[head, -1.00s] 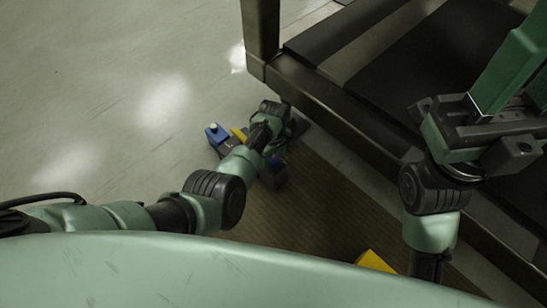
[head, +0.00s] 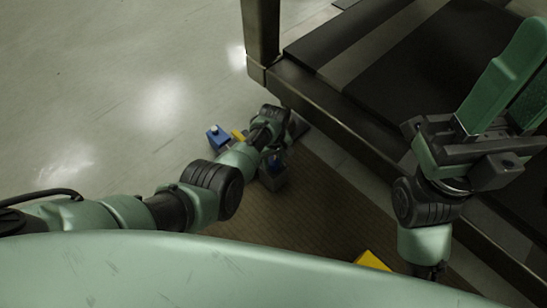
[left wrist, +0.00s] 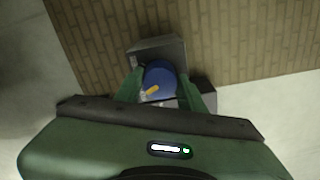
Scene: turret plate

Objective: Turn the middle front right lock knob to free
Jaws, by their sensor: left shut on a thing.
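The lock knob (left wrist: 160,76) is a round blue cap with a short yellow mark, on a grey block (left wrist: 157,47) in the left wrist view. My left gripper (left wrist: 159,92) has its two green fingers on either side of the knob, shut on it. In the head view my left gripper (head: 281,127) reaches down at the mat's far corner, and my wrist hides most of the knob. My right gripper (head: 502,92) is raised at the right, its green fingers apart and empty.
A blue block with a white top (head: 217,137) and a yellow piece (head: 238,136) sit just left of my left gripper. A dark metal-framed bench (head: 330,118) stands close on the right. A yellow piece (head: 372,261) lies on the brown mat (head: 310,215). Open floor lies left.

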